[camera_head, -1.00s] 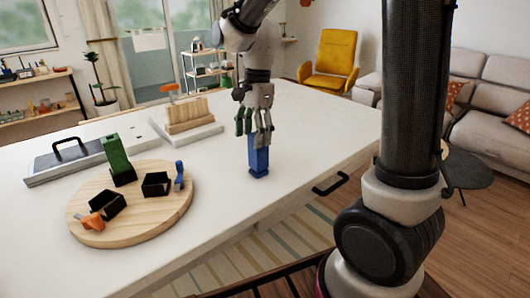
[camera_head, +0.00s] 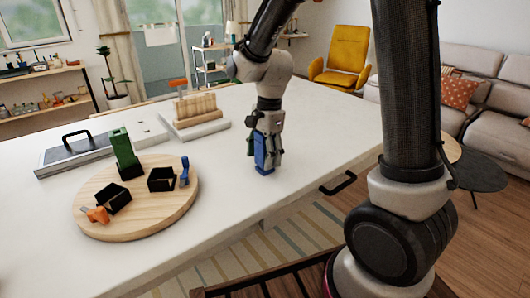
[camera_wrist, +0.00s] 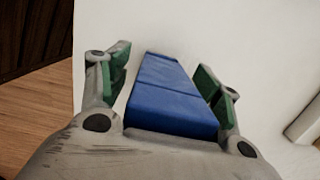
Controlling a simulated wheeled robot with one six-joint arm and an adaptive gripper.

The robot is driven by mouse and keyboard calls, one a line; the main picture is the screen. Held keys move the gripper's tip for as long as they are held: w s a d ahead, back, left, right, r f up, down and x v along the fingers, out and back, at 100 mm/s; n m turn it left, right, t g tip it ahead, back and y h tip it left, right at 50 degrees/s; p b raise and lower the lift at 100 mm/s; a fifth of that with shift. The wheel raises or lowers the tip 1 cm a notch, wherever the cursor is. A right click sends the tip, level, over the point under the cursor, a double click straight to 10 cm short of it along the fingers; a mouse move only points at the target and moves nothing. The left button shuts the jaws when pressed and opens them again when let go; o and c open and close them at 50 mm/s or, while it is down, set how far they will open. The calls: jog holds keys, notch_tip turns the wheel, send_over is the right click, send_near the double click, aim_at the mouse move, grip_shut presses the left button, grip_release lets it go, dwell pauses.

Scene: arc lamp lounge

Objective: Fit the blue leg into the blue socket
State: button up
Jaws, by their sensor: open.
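The blue leg (camera_head: 260,152) stands upright on the white table. My gripper (camera_head: 266,160) is lowered around it with open fingers. In the wrist view the blue leg (camera_wrist: 168,95) lies between the green-padded fingers (camera_wrist: 162,62), with a gap visible on each side. On the round wooden board (camera_head: 150,224), a black open socket (camera_head: 161,180) stands beside a small upright blue piece (camera_head: 184,171). That blue piece seems to mark it as the blue socket. The socket is empty as far as I can see.
A green leg (camera_head: 121,147) stands in a black socket at the board's back. Another black socket (camera_head: 114,200) sits near an orange piece (camera_head: 97,215). A wooden rack (camera_head: 195,105) and a black-handled tray (camera_head: 72,156) stand behind. The table between leg and board is clear.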

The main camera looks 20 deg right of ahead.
jog(key=c, duration=1.3)
